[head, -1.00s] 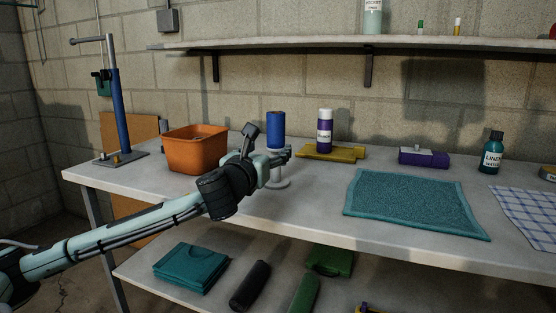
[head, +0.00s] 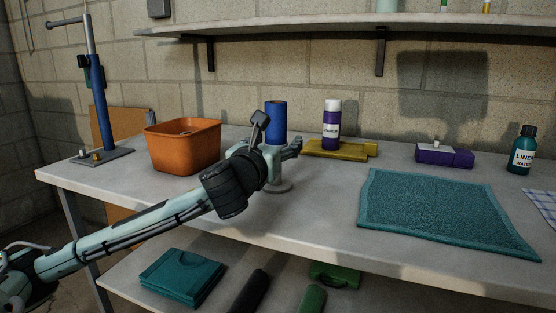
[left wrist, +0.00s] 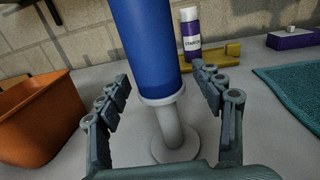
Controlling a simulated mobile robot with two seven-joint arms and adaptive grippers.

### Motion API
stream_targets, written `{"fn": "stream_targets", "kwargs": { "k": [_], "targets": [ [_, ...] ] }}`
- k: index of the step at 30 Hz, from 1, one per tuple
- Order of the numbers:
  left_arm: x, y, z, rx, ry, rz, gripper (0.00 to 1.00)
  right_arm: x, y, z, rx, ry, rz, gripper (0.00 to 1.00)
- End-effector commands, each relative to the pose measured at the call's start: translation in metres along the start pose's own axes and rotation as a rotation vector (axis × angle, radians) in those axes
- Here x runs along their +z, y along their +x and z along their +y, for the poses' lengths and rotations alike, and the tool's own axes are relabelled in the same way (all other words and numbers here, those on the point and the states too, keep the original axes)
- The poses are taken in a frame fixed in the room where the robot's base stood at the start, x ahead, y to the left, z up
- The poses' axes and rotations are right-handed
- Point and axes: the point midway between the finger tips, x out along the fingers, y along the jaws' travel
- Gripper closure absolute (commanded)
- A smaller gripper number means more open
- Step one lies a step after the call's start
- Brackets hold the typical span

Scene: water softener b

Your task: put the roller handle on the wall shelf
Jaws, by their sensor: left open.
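A blue cylinder with a pale stem and round base, apparently the roller handle (head: 276,115), stands upright on the workbench (head: 300,212). It also shows in the left wrist view (left wrist: 150,50), where the stem and base are clear. My left gripper (head: 278,134) is open, with its fingers on either side of the handle's lower part; I cannot tell whether they touch it. In the head view the gripper hides most of the stem. The wall shelf (head: 300,28) runs along the block wall above the bench. My right gripper is not in view.
An orange bin (head: 182,150) stands left of the handle, near a blue post tool (head: 97,100). Behind right are a purple bottle (head: 332,128) and a yellow piece (head: 340,149). A teal mat (head: 430,210) lies at right. Shelf brackets (head: 380,55) hang below the shelf.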

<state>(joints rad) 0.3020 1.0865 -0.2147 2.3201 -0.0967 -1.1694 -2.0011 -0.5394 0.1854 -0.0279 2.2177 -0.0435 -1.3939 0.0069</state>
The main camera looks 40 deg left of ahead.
Motion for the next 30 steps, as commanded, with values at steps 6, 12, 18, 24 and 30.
{"fn": "stream_targets", "kwargs": {
  "k": [6,12,18,24,30],
  "targets": [
    [0.0005,-0.0009,-0.0004,0.0,0.0,0.0,0.33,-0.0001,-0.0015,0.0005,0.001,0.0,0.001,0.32],
    [0.0004,-0.0008,-0.0003,0.0,0.0,0.0,0.48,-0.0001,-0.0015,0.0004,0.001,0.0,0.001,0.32],
    [0.0003,-0.0007,-0.0002,0.0,0.0,0.0,0.73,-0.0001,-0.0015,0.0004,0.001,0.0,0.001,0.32],
    [0.001,-0.0007,-0.0001,0.0,0.001,-0.002,0.95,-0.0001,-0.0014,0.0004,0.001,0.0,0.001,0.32],
    [0.0021,-0.0007,-0.0001,0.0,0.001,-0.002,0.95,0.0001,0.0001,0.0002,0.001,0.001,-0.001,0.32]
  ]
}}
